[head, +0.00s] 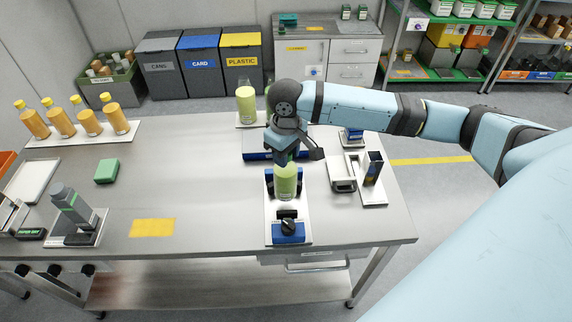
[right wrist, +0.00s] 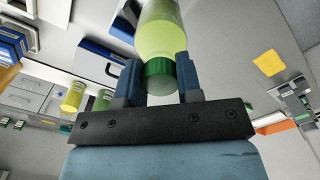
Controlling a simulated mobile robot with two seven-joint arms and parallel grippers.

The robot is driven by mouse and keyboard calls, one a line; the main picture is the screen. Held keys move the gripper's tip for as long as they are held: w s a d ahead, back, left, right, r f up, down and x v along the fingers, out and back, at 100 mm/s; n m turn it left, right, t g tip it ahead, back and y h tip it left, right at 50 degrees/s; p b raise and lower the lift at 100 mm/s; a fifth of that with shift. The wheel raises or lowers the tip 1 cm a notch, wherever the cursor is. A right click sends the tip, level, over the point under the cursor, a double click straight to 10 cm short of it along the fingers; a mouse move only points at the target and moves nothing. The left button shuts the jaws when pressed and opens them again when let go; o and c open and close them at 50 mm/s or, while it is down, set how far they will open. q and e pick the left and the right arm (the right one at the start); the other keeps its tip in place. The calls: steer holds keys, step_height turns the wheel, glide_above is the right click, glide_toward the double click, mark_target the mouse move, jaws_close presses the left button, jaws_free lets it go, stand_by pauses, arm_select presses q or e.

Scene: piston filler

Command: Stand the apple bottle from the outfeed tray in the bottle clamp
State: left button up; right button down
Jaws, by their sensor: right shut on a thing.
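The apple bottle (head: 286,182), pale green, is upright between the blue jaws of the bottle clamp (head: 270,183) in the head view. I cannot tell whether its base rests on the clamp's white plate. My right gripper (head: 286,160) is above it, shut on its top. In the right wrist view, the fingers (right wrist: 157,66) sit on either side of the bottle's green cap (right wrist: 160,78). The clamp's black knob (head: 288,226) is at its front. Other green bottles (head: 245,104) stand on a white tray (head: 240,124) at the back. My left gripper is not in view.
Orange bottles with yellow caps (head: 59,122) stand on a tray at the back left. A green block (head: 107,171) and a yellow patch (head: 152,227) lie left of the clamp. A grey holder (head: 343,174) is to its right.

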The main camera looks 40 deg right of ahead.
mark_target(285, 175)
steer(key=shift+f, duration=2.25)
steer(key=c, duration=0.8)
jaws_free()
steer(key=shift+f, duration=0.1)
